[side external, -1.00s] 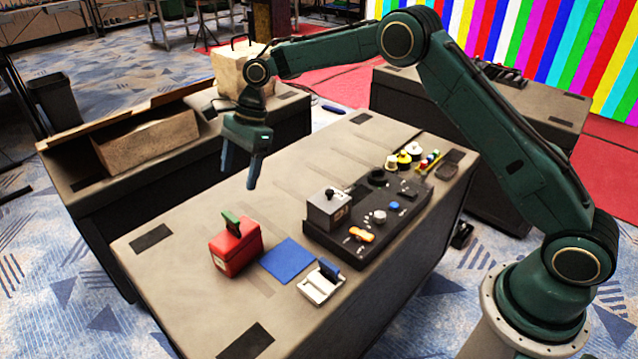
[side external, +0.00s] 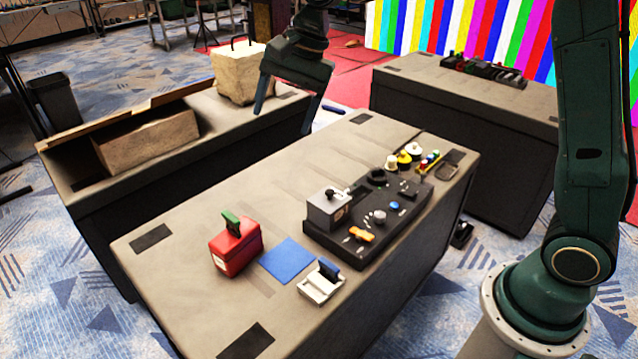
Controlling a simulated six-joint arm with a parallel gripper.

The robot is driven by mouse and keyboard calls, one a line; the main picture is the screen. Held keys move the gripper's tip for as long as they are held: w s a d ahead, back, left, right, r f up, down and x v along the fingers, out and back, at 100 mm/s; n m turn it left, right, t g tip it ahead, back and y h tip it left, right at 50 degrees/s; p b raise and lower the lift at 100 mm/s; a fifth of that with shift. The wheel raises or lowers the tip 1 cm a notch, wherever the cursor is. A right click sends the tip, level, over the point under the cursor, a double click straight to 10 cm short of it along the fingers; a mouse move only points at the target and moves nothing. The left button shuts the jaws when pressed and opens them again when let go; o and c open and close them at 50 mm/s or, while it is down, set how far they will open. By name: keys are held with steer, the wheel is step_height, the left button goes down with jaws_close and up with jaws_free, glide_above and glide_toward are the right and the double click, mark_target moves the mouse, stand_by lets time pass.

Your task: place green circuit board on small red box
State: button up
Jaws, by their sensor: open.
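The small red box (side external: 235,252) stands at the front left of the grey table. A small green piece (side external: 231,222), which looks like the green circuit board, stands upright at the top of the red box. My gripper (side external: 283,122) is open and empty. It hangs in the air towards the back of the table, well away from the red box, with its fingers spread and pointing down. Whether the green piece is seated in a slot or only rests there is too small to tell.
A blue square (side external: 287,259) and a white holder with a blue piece (side external: 322,282) lie right of the red box. A black panel (side external: 340,247) with knobs and a grey box (side external: 328,209) fills mid-table. Yellow and white parts (side external: 404,158) stand behind it. The table's left side is clear.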

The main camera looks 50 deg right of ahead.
steer(key=s+d+n+t+h, duration=0.1)
steer(key=s+d+n, duration=0.2)
steer(key=s, duration=0.7)
steer(key=s+d+r+n+t+h, duration=0.1)
steer(key=s+d+n, duration=0.2)
steer(key=s, duration=0.7)
steer(key=s+d+n+t+h, duration=0.1)
steer(key=s+d+n, duration=0.2)
steer(key=s, duration=0.7)
steer(key=n, duration=0.2)
steer(key=shift+d+r+n, duration=0.2)
steer(key=shift+d+n, duration=0.1)
steer(key=shift+w, duration=0.1)
